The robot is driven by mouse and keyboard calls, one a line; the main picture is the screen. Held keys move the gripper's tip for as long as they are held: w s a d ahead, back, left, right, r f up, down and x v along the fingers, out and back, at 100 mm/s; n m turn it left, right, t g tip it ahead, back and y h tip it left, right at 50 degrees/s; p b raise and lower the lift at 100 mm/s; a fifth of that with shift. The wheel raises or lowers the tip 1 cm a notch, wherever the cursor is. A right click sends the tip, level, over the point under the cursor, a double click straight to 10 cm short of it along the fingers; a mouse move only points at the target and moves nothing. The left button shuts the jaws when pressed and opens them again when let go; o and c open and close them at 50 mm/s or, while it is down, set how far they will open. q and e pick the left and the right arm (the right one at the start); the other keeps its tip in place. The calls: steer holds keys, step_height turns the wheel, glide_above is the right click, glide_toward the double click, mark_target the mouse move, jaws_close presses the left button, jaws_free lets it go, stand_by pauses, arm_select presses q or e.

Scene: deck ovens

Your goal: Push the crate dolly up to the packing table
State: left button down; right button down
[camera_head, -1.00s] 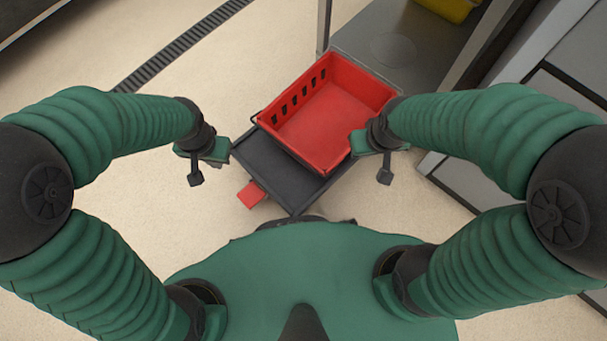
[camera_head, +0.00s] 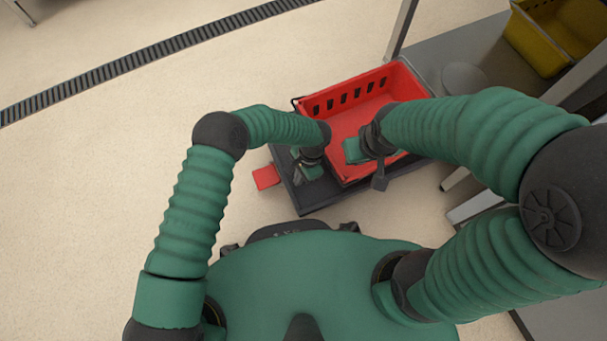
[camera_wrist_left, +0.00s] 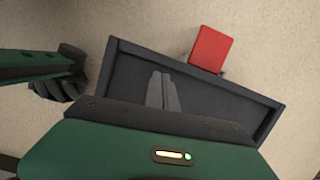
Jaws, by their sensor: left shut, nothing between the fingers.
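The dolly is a low dark platform (camera_head: 310,198) with a red tab (camera_head: 265,177) at its left end. A red crate (camera_head: 345,118) sits on it. The grey packing table (camera_head: 483,48) stands at upper right; the crate's far right corner lies close to it, and I cannot tell if they touch. My left gripper (camera_head: 303,178) is shut and empty over the dolly's left part. In the left wrist view its fingers (camera_wrist_left: 163,92) are together above the bare deck (camera_wrist_left: 215,103), with the red tab (camera_wrist_left: 210,48) beyond. My right gripper (camera_head: 379,182) is in front of the crate; its fingers are unclear.
A yellow crate (camera_head: 537,45) stands on the grey surface at upper right. A table leg (camera_head: 401,30) rises just behind the red crate. A floor drain (camera_head: 150,60) crosses the far floor. The pale floor on the left is clear.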

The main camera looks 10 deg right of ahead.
arm_select(q)
steer(key=shift+b+x, duration=0.3)
steer(key=shift+x, duration=0.75)
steer(key=shift+d+f, duration=0.1)
steer(key=shift+f, duration=0.4)
arm_select(e)
steer(key=shift+d+f, duration=0.25)
steer(key=shift+f, duration=0.75)
steer(key=shift+a+r, duration=0.1)
